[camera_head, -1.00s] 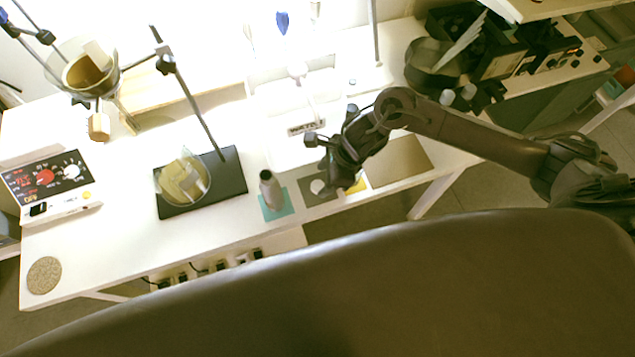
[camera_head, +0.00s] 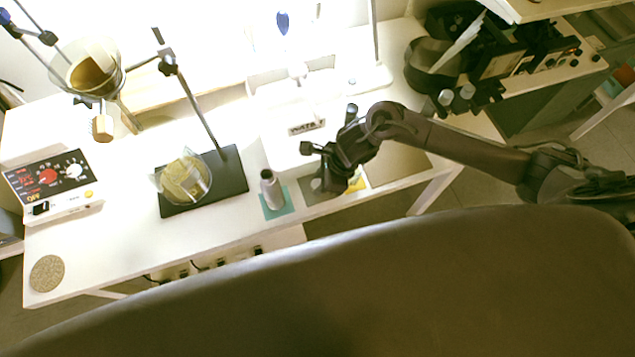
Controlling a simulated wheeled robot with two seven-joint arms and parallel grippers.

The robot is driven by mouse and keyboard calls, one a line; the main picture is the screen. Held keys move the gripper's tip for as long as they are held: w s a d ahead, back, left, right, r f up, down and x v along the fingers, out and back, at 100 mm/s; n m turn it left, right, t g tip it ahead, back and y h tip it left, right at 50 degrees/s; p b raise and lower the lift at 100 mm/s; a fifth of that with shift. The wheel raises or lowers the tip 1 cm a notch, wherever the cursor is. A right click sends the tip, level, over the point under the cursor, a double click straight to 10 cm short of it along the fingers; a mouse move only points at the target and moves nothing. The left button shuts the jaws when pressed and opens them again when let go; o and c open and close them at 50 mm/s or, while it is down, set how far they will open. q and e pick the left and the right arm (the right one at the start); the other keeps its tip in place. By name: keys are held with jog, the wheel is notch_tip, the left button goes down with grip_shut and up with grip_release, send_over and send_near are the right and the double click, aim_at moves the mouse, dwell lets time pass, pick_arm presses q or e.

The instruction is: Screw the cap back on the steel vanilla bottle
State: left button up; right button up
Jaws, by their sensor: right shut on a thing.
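The steel bottle (camera_head: 271,190) stands upright on a teal square mat (camera_head: 277,210) near the front edge of the table. My right gripper (camera_head: 325,184) is to the right of the bottle, low over a grey mat, and apart from the bottle. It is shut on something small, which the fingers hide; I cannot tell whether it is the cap. My left gripper is not in view.
A black stand base (camera_head: 231,172) with a glass dish (camera_head: 184,180) stands left of the bottle. A hotplate with dials (camera_head: 52,182) and a round cork mat (camera_head: 47,273) are at the far left. A yellow mat (camera_head: 358,182) lies right of the gripper.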

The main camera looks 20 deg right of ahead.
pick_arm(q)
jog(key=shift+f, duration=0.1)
pick_arm(e)
jog(key=shift+s, duration=0.1)
jog(key=shift+s+r+b, duration=0.3)
jog(key=shift+b, duration=0.2)
notch_tip(320, 180, up, 6)
jog(key=b, duration=0.1)
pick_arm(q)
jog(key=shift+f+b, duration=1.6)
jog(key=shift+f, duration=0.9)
pick_arm(e)
jog(key=s, duration=1.9)
jog(key=shift+d+r, duration=0.25)
jog(key=shift+d, duration=0.05)
jog(key=shift+s, duration=0.1)
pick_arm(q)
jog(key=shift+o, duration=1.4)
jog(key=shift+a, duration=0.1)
